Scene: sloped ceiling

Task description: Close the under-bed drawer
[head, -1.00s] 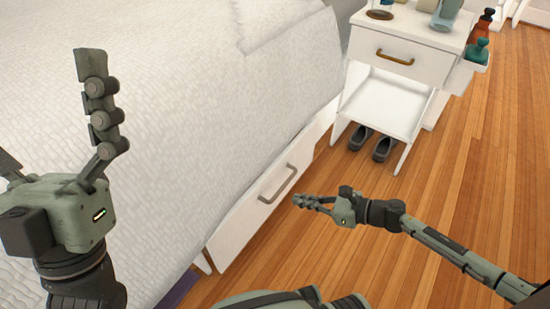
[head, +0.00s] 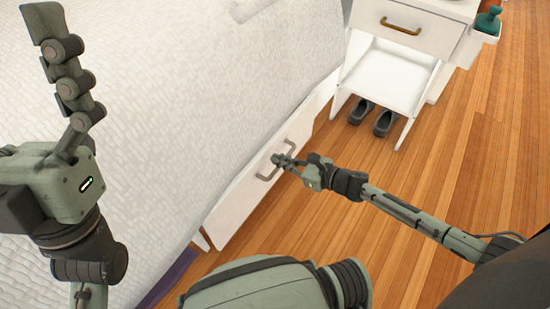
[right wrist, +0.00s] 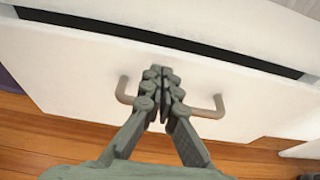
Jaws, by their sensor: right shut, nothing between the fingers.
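The white under-bed drawer (head: 237,208) sticks out from under the bed. In the right wrist view its front (right wrist: 65,70) shows a dark gap (right wrist: 170,42) along its top edge. Its grey bar handle (head: 289,146) shows in the head view and also in the right wrist view (right wrist: 213,112). My right gripper (head: 277,160) is shut and empty, its fingertips (right wrist: 162,72) at the middle of the handle; I cannot tell whether they touch it. My left gripper (head: 55,65) is raised over the bed at the left; one finger shows upright and the other is out of frame.
The bed (head: 200,90) with a white quilt fills the left. A white nightstand (head: 400,70) stands at the back right, with dark shoes (head: 375,117) under it. The wood floor (head: 470,150) at the right is clear.

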